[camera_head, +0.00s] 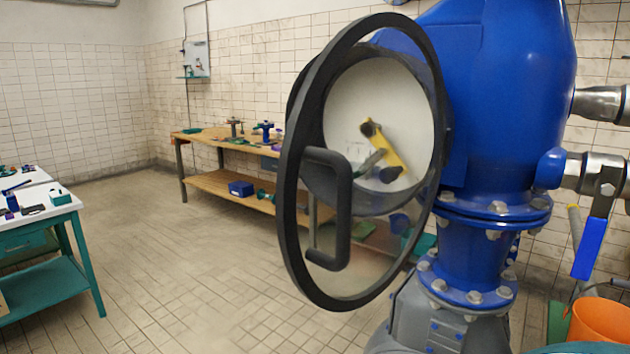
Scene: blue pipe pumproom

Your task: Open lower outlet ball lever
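A blue-sleeved lever (589,248) hangs downward from a steel ball valve (598,172) at the right edge. The valve sits on the lower of two outlet pipes on the right side of a large blue pump body (510,110). The lever's metal upper part meets the valve at a bolt, and its blue grip points down, roughly across the line of the horizontal pipe. The far end of the valve is cut off by the picture edge. Neither of my grippers is in view, so nothing of mine shows near the lever.
An upper steel outlet (600,103) sits above the valve. A large black ring with a handle (329,210) stands in front of a white dial with a yellow piece (385,147). An orange bucket (600,320) stands below the lever. A wooden bench (225,185) is behind; left-centre floor is clear.

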